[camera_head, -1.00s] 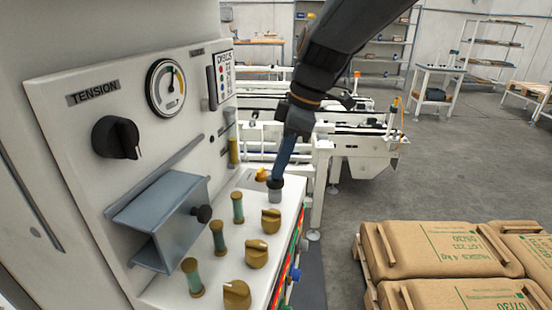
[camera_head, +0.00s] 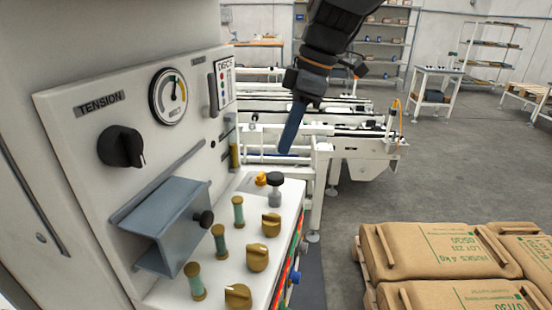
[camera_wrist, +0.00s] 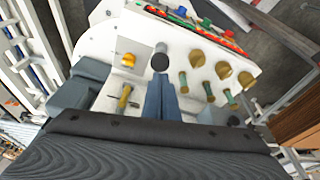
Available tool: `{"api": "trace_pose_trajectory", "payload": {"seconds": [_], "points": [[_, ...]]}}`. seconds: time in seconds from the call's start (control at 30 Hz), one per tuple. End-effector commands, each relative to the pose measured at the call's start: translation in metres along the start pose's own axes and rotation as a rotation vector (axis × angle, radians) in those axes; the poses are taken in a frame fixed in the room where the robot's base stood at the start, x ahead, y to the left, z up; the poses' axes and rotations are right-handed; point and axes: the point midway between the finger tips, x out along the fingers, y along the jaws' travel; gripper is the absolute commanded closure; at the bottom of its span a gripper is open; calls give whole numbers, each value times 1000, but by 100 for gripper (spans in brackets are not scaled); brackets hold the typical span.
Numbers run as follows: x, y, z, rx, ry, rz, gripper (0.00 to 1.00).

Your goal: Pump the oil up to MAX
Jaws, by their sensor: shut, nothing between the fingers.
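The likely oil pump (camera_head: 275,190) is a short grey post with a round black cap on the panel's ledge, beside a small orange part. The cap stands clear of its base; it also shows in the wrist view (camera_wrist: 160,62). My gripper (camera_head: 286,150) is shut and empty, its blue fingers apart from the cap and above it in the head view. In the wrist view my gripper (camera_wrist: 161,82) points towards the black cap. A slim yellow upright tube (camera_head: 234,157), perhaps the oil sight glass, stands behind the ledge; its MAX mark cannot be read.
The white panel carries a TENSION knob (camera_head: 121,147), a round gauge (camera_head: 168,96) and a grey box-like guard (camera_head: 168,222). Several brass knobs (camera_head: 257,257) and green-glass columns (camera_head: 238,211) crowd the ledge. Sacks (camera_head: 440,250) lie on a pallet at right.

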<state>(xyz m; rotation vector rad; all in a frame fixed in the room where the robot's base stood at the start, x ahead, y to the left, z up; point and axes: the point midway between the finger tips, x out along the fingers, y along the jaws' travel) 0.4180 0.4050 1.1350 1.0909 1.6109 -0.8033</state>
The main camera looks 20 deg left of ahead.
Motion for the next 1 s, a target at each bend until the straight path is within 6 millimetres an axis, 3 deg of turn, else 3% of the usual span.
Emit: {"api": "trace_pose_trajectory", "payload": {"seconds": [0.13,0.33,1.0], "points": [[-28,1,1,0,1,6,100],[-50,0,-2,0,-2,3,100],[-53,-2,-9,-1,-8,2,100]]}}
